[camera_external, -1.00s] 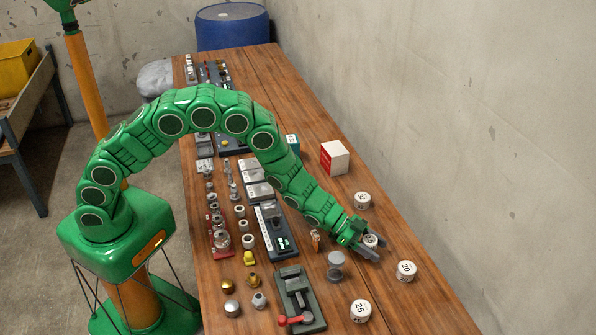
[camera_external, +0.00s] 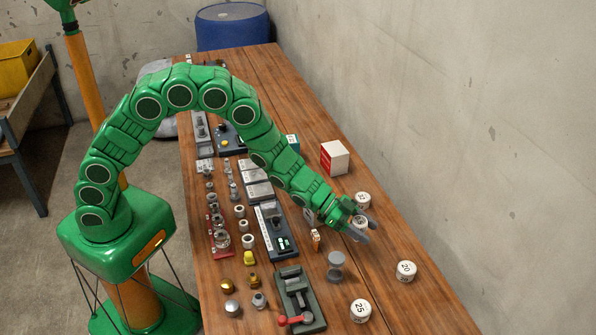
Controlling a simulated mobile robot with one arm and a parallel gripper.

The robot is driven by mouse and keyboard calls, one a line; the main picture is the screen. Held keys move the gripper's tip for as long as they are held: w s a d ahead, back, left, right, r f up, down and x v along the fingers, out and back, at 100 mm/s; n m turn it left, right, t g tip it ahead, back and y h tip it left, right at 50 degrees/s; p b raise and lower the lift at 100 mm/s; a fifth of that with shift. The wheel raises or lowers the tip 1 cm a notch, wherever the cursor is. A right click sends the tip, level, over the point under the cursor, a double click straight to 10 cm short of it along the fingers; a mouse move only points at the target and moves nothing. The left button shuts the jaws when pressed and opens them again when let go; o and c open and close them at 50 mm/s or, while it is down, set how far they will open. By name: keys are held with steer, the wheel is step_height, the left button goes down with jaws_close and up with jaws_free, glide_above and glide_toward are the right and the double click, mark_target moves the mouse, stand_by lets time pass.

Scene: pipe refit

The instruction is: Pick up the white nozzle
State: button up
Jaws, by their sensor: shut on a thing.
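My gripper (camera_external: 366,226) is over the right part of the wooden table, its fingers pointing right and down. It is shut on a small white round piece (camera_external: 360,222), partly hidden by the fingers. This piece has dark marks and resembles the numbered white pieces nearby; I cannot tell for certain that it is the white nozzle. It appears raised off the table. Another white round piece (camera_external: 363,199) is just behind the gripper, one marked 20 (camera_external: 406,270) is in front to the right, and one marked 25 (camera_external: 360,310) is near the front.
A grey spool-shaped part (camera_external: 336,265) and a small copper-coloured part (camera_external: 316,240) stand close to the gripper. A green vise-like fixture (camera_external: 299,299) is at the front. A red-and-white box (camera_external: 334,158) stands behind. Several fittings line the left side. The wall borders the right.

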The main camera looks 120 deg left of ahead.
steer(key=s+d+r, duration=0.4)
steer(key=s+r, duration=0.1)
steer(key=s, duration=0.4)
steer(key=shift+s+r, duration=0.2)
